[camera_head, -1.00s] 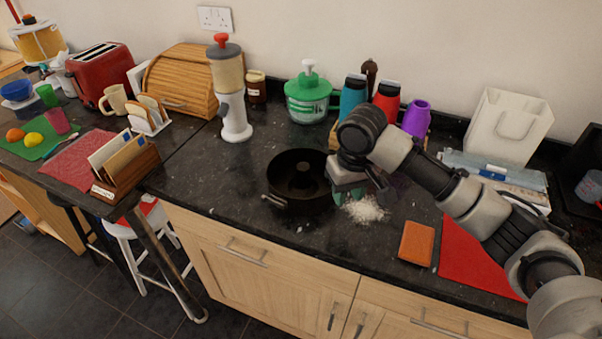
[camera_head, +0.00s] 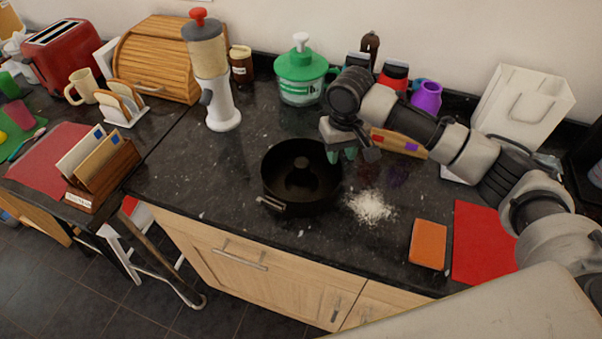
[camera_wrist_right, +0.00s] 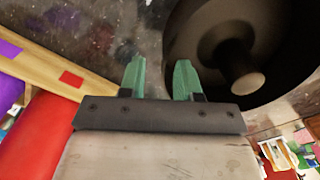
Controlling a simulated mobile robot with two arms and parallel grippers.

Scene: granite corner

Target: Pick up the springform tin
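The springform tin (camera_head: 287,199) is a dark round pan with a central tube and a clasp on its front left side. It stands on the black granite worktop in the head view. My right gripper (camera_head: 343,155) is above the worktop at the tin's right rim. In the right wrist view, its two green fingertips (camera_wrist_right: 159,78) are apart with nothing between them. There the tin (camera_wrist_right: 205,25) fills the upper right, its rim close beside the right-hand finger. I cannot tell whether that finger touches it. My left gripper is not in view.
White powder (camera_head: 370,206) is spilled right of the tin. An orange sponge-like block (camera_head: 427,243) and a red mat (camera_head: 482,243) lie further right. A green-lidded dispenser (camera_head: 301,72), a wooden rack (camera_head: 399,143) and a white grinder-like appliance (camera_head: 211,75) stand behind. Worktop left of the tin is clear.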

